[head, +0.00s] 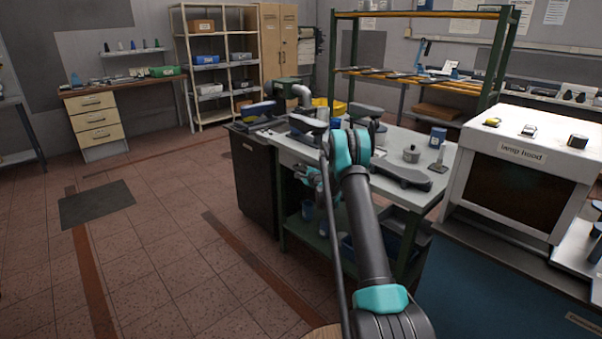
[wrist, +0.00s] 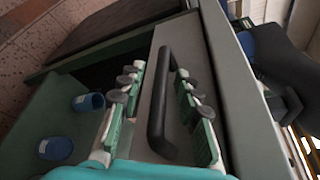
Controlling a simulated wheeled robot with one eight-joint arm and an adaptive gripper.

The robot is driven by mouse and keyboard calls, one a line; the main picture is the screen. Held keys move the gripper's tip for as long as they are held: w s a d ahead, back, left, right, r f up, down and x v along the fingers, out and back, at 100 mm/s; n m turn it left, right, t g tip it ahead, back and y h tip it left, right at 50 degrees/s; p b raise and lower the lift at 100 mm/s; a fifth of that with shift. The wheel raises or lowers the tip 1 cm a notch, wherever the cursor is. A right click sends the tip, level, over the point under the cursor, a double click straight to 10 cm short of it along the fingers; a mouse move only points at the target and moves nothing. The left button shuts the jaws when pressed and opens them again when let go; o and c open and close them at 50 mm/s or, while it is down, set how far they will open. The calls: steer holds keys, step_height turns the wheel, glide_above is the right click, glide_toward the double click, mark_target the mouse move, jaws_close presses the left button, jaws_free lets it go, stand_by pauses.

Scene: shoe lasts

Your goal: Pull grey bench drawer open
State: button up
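In the wrist view the grey drawer front (wrist: 190,40) fills the middle and carries a long black bar handle (wrist: 157,110). My gripper (wrist: 158,75) is open, with one green-padded finger on each side of the handle. Gaps show between the handle and both fingers, so it is not gripped. The drawer front looks about flush with the bench frame. In the head view the grey-topped bench (head: 405,195) stands in the centre, and my arm hides most of its drawer front.
Blue cups (wrist: 88,102) sit on the green lower shelf beside the drawer. Shoe lasts and a small pot (head: 411,155) stand on the bench top. A white lamp hood (head: 520,155) stands to the right.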

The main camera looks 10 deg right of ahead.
jaws_close()
steer(key=shift+a, duration=0.1)
stand_by(0.5)
